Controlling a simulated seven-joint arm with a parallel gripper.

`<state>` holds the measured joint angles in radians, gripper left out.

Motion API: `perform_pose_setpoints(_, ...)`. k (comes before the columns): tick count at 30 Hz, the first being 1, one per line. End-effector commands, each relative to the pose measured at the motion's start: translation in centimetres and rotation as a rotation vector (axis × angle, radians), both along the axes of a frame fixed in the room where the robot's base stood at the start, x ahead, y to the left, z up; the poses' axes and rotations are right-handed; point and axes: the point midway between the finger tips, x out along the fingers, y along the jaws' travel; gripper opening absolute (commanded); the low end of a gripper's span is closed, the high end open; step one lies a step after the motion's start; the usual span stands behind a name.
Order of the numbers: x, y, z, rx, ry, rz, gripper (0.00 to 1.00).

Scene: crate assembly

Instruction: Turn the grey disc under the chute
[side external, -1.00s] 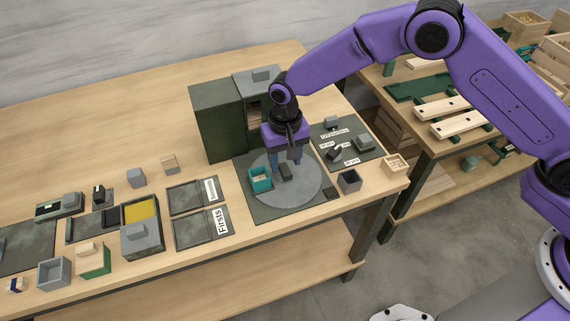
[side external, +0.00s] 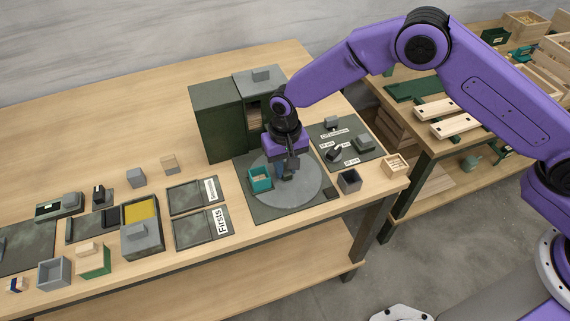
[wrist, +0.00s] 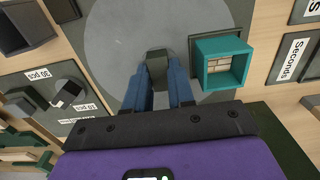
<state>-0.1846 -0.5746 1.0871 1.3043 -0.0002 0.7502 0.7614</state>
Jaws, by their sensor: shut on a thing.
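The grey disc (side external: 303,184) lies flat on a dark green base plate (side external: 262,212) in front of the dark green cabinet; it also shows in the wrist view (wrist: 120,50). A dark knob (wrist: 157,60) stands on the disc. My gripper (wrist: 160,82) is over the disc, its blue fingers shut on the knob; in the side view the gripper (side external: 284,172) partly hides the knob. A teal open box (wrist: 222,64) with a light brick-patterned piece inside stands beside the knob on the disc's edge area; it shows left of my gripper in the side view (side external: 260,179).
The dark green cabinet (side external: 217,122) stands close behind the disc. A dark open box (side external: 349,181) and a wooden box (side external: 395,163) are to the right. A label board (side external: 372,155) with small dark parts lies behind them.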

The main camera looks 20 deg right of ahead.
Motion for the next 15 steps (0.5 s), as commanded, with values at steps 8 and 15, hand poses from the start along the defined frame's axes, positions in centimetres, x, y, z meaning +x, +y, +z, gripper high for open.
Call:
perform_pose_setpoints(8,-0.03,0.07,0.06,0.001,0.0,-0.047,0.0)
perform_pose_setpoints(15,0.0,0.09,0.09,0.001,0.0,-0.145,0.0)
